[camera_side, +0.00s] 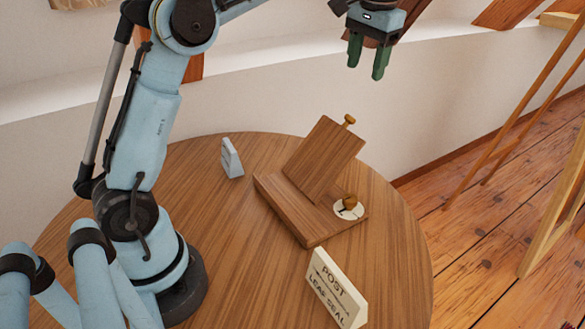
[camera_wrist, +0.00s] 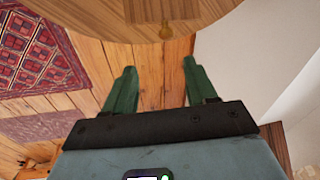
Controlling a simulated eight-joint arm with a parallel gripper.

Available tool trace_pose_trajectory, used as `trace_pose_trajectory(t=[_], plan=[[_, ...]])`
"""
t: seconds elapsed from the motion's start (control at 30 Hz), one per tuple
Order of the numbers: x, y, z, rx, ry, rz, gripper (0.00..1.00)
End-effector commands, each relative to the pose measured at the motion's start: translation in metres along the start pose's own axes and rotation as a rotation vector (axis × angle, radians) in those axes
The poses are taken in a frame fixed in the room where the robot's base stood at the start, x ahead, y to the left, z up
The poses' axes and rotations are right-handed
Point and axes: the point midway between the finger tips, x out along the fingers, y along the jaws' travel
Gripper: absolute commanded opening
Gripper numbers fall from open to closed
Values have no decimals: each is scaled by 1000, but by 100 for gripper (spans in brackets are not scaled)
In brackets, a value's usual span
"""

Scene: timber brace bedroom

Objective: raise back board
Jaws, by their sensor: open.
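A wooden board (camera_side: 323,158) stands tilted on a flat wooden base (camera_side: 295,215) on the round table. A small brass-coloured knob (camera_side: 349,120) sticks out at its top edge; a knob also shows near the top of the wrist view (camera_wrist: 165,32). A second knob (camera_side: 350,201) sits on a pale round disc (camera_side: 342,211) at the base's right end. My gripper (camera_side: 367,60) hangs above and to the right of the board in the side view, apart from it. Its green fingers (camera_wrist: 159,68) are open with nothing between them.
A card (camera_side: 335,290) reading "POST" and "LEAF SEAL" stands at the front of the table (camera_side: 225,240). A small grey-white block (camera_side: 231,158) stands left of the board. A wooden frame (camera_side: 545,170) stands on the floor at right. A patterned rug (camera_wrist: 40,55) shows in the wrist view.

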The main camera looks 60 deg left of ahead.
Motion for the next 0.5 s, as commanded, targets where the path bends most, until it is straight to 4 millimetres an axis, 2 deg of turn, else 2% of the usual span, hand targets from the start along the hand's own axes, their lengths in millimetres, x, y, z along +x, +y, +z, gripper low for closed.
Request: trace_pose_trajectory(t=[0.2, 0.5], plan=[[9, -7, -14, -23, -78, -32, 56], [18, -9, -16, -29, -99, -40, 56]])
